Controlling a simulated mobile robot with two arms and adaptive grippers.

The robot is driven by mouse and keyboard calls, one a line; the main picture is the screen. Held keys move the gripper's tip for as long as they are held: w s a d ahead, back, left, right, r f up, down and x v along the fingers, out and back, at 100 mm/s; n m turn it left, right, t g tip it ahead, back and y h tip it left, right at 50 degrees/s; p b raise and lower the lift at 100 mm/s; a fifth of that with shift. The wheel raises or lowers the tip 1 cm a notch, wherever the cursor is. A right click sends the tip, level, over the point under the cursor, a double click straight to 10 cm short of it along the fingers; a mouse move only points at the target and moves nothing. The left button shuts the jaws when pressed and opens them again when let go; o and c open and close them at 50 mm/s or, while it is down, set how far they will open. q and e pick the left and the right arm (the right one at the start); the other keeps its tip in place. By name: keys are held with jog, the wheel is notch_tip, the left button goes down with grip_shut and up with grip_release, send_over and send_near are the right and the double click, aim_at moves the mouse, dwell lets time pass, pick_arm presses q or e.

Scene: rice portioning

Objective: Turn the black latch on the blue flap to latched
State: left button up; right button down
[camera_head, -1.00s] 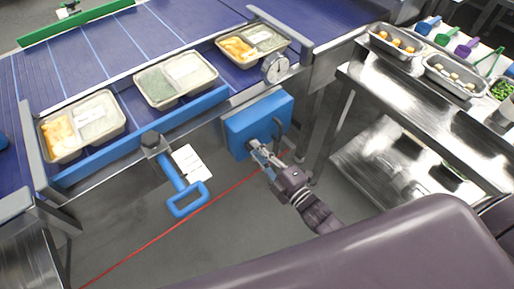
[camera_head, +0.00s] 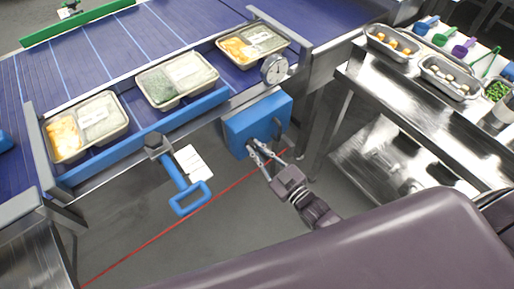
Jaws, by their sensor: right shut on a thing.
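The blue flap (camera_head: 262,118) is a blue box-like panel on the conveyor's front side, right of the picture's middle. The small black latch (camera_head: 250,149) sits at its lower front edge and is partly covered by my fingers. My right gripper (camera_head: 256,152) reaches up to it from below right and is shut on the black latch. The latch's exact angle is too small to tell. My left gripper is not in view.
The conveyor carries several filled trays (camera_head: 176,104). A round gauge (camera_head: 274,68) is above the flap. A steel table (camera_head: 425,125) stands right. Open floor lies below.

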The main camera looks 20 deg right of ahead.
jog(key=shift+m, duration=1.6)
jog(key=c, duration=2)
grip_release()
jog(key=shift+o, duration=0.2)
jog(key=v, duration=1.2)
